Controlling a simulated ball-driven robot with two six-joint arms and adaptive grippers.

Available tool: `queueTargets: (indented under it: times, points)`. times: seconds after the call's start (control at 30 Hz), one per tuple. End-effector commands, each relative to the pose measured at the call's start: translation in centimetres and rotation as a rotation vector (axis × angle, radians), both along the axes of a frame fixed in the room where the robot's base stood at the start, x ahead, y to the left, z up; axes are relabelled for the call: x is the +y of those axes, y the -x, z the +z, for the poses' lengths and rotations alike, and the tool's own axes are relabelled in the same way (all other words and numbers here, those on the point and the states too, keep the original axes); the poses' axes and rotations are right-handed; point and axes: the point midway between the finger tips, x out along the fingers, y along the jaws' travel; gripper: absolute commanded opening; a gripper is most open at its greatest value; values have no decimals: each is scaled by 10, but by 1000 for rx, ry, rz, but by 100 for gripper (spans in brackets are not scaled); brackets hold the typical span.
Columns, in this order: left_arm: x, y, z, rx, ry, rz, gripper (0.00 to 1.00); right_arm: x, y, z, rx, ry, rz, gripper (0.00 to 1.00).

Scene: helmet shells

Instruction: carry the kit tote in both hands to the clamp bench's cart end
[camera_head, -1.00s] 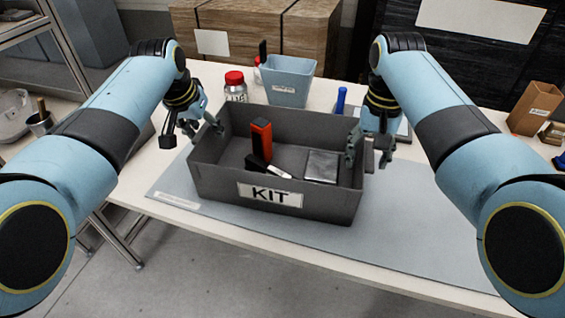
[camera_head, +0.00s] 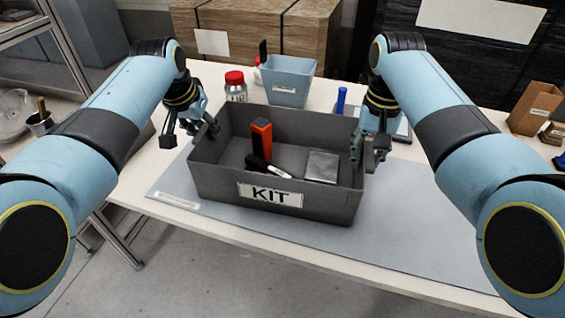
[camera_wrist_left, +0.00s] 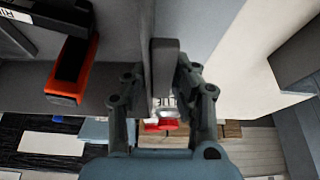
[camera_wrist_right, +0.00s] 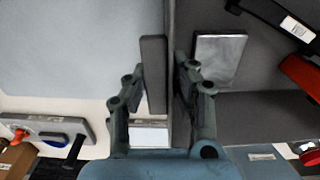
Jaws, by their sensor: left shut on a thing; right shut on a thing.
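The grey kit tote (camera_head: 225,190) stands over the blue-grey mat on the bench, its KIT label (camera_head: 270,195) facing me. I cannot tell whether it touches the mat. Inside are an orange and black tool (camera_head: 261,138), a black tool with a white label (camera_head: 268,168) and a flat silver block (camera_head: 322,166). My left gripper (camera_head: 205,130) is shut on the tote's left wall; the left wrist view shows its fingers (camera_wrist_left: 160,90) on either side of that wall. My right gripper (camera_head: 365,150) is shut on the right wall, also between its fingers (camera_wrist_right: 162,90) in the right wrist view.
Behind the tote stand a red-lidded jar (camera_head: 235,86), a light blue bin (camera_head: 289,80) and a blue item (camera_head: 341,100). A brown box (camera_head: 535,108) is at the far right. The mat (camera_head: 420,220) is clear to the right.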

Motion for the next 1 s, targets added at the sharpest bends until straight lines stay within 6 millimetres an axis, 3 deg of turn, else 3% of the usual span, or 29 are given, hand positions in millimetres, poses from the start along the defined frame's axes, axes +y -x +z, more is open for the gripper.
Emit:
queueTargets:
  times: [0.27,0.7,1.0]
  points:
    - [2,-2,9,-5,-5,-2,0,-3,-1,8,-2,6,0,0]
    - [3,-2,49,-8,-7,-2,0,-3,-2,48,-4,7,0,0]
    - [3,-2,54,-8,-8,-2,0,-4,-1,53,-4,8,-1,0]
